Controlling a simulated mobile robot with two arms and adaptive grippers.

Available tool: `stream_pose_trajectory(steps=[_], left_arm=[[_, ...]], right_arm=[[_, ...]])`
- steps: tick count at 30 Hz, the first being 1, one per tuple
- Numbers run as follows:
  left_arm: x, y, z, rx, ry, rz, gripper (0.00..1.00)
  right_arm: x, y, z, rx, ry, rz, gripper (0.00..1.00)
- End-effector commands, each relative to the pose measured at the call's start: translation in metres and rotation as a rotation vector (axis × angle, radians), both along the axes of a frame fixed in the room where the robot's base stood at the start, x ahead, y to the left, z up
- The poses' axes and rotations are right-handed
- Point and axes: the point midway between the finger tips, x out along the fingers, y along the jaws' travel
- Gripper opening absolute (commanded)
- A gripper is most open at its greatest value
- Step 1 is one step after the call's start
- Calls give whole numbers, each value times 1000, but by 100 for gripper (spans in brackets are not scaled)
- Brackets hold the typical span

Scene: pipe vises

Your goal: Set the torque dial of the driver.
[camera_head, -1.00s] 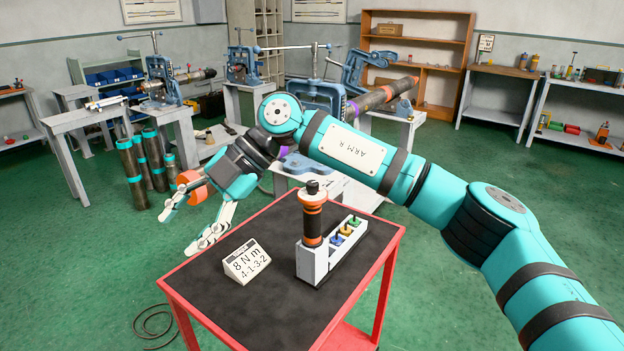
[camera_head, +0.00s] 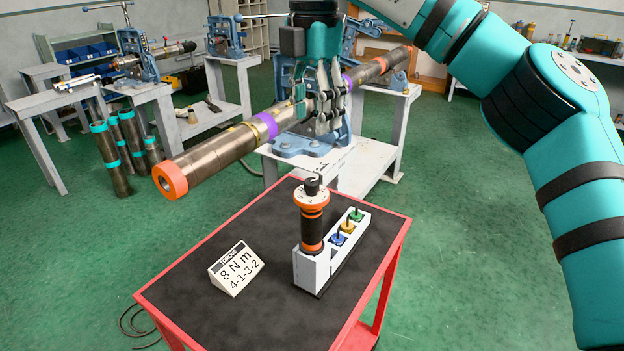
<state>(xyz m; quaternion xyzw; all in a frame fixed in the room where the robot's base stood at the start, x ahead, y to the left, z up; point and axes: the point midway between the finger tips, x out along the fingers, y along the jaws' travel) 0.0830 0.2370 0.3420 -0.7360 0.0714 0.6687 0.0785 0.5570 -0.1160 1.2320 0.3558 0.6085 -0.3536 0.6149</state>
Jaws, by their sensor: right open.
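The driver (camera_head: 312,228) stands upright in a white holder (camera_head: 312,268) on the cart. It has a dark body with orange bands. Its white and orange torque dial (camera_head: 311,199) is on top, with a black knob (camera_head: 311,186) above it; the dial's marks are too small to read. A card (camera_head: 236,269) left of the driver reads "8 N m" and "4-1-3-2". My right gripper (camera_head: 323,128) points down above the dial, open, empty and apart from it. My left gripper is not in view.
Blue, yellow and green pieces (camera_head: 347,226) stand in the holder beside the driver. The black-topped cart (camera_head: 262,325) has a red rim and much bare surface. Behind my right gripper, a long pipe (camera_head: 215,158) sits in a blue vise on a grey bench.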

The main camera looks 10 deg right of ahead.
Motion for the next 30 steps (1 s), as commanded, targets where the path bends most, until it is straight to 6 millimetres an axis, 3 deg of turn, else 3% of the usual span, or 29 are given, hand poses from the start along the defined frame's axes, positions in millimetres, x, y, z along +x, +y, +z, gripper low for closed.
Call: stream_pose_trajectory(steps=[1, 3, 5, 8, 12, 15, 21, 26, 30], left_arm=[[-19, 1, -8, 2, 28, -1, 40], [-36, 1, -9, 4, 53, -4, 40], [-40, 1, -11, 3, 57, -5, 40], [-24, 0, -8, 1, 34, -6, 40], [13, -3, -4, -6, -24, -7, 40], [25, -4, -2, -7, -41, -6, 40], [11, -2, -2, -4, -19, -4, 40], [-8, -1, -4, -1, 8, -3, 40], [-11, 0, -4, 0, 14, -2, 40]], right_arm=[[0, -1, -18, 3, 5, 1, 51], [0, 0, -31, 1, 5, 2, 51], [0, -1, -45, 2, 5, 0, 51], [0, -1, -64, 0, 4, 1, 51], [1, 0, -91, 1, 3, 0, 51], [1, 0, -107, 2, 3, 0, 51], [1, 0, -124, 2, 1, -1, 51], [1, 0, -127, 3, -1, 0, 51], [1, 0, -127, 3, -1, 0, 51]])
